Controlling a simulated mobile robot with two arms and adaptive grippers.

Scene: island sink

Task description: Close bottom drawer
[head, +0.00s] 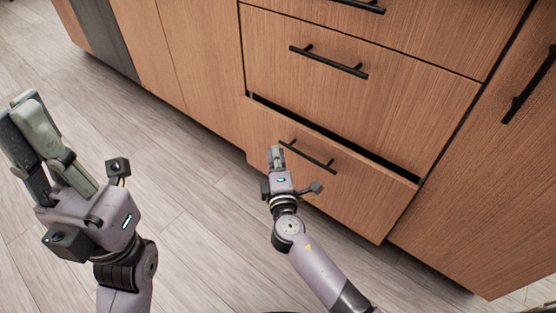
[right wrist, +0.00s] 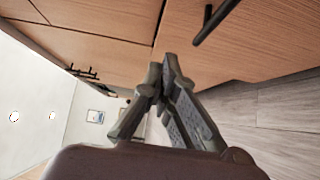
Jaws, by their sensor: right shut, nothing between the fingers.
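The bottom drawer (head: 350,190) of the wooden cabinet stands slightly open, with a dark gap along its top edge. Its black bar handle (head: 307,156) is near the top of its front. My right gripper (head: 275,152) is shut and empty, beside the left end of that handle in the head view; I cannot tell whether it touches the drawer. The right wrist view shows its fingertips (right wrist: 168,62) together near the wood, and a black handle (right wrist: 214,22) apart from them.
The drawer above (head: 350,70) is closed, with its own black handle (head: 328,62). A cabinet door (head: 490,190) stands to the right, and plain wood panels (head: 195,70) to the left. The grey plank floor (head: 190,215) in front is clear.

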